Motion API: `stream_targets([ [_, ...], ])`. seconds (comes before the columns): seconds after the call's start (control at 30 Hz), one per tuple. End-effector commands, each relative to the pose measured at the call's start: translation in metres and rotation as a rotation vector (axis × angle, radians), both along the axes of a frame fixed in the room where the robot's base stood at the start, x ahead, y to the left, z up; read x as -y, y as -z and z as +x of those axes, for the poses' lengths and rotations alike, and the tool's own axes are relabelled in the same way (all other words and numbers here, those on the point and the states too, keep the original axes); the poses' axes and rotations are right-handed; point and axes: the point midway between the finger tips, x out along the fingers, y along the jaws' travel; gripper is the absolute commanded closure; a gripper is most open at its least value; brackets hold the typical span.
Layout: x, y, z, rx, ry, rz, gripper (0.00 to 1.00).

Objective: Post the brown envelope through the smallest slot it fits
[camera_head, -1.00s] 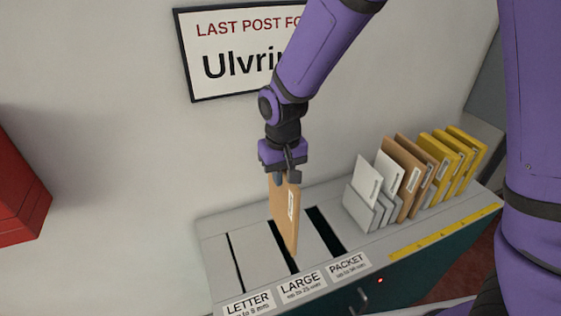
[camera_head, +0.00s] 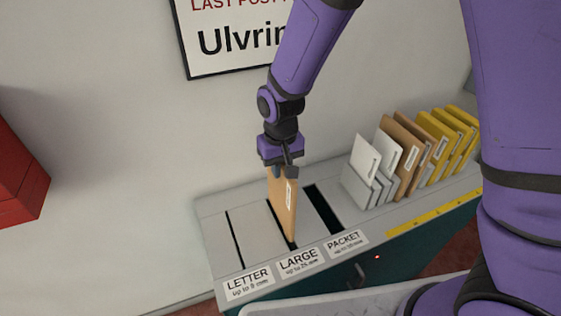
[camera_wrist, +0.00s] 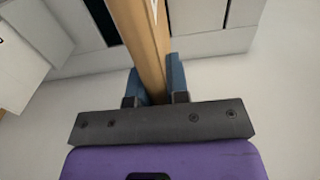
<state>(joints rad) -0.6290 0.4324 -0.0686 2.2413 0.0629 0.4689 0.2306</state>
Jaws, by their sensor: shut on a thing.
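The brown envelope (camera_head: 284,208) hangs upright, edge down, with a white label on its face. My gripper (camera_head: 284,172) is shut on its top edge; the wrist view shows the envelope (camera_wrist: 143,40) between the two blue fingertips (camera_wrist: 153,82). The counter top has three dark slots: LETTER (camera_head: 235,240), up to 8 mm, LARGE (camera_head: 291,245), and PACKET (camera_head: 325,210), the widest. The envelope's lower edge is at the LARGE slot and covers most of it. I cannot tell how far, if at all, it is inside.
To the right of the slots, a grey rack (camera_head: 367,190) holds several white, brown and yellow envelopes. A yellow ruler strip (camera_head: 430,214) runs along the front edge. A red box (camera_head: 20,165) is at the far left. A wall sign (camera_head: 235,35) hangs behind.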

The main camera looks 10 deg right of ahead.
Motion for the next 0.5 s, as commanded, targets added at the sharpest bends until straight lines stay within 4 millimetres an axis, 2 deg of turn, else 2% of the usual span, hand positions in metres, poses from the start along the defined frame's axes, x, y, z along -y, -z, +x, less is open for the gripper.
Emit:
stream_targets([
  [0.5,0.0,0.027,0.0,-0.001,0.0,0.0,1.0],
])
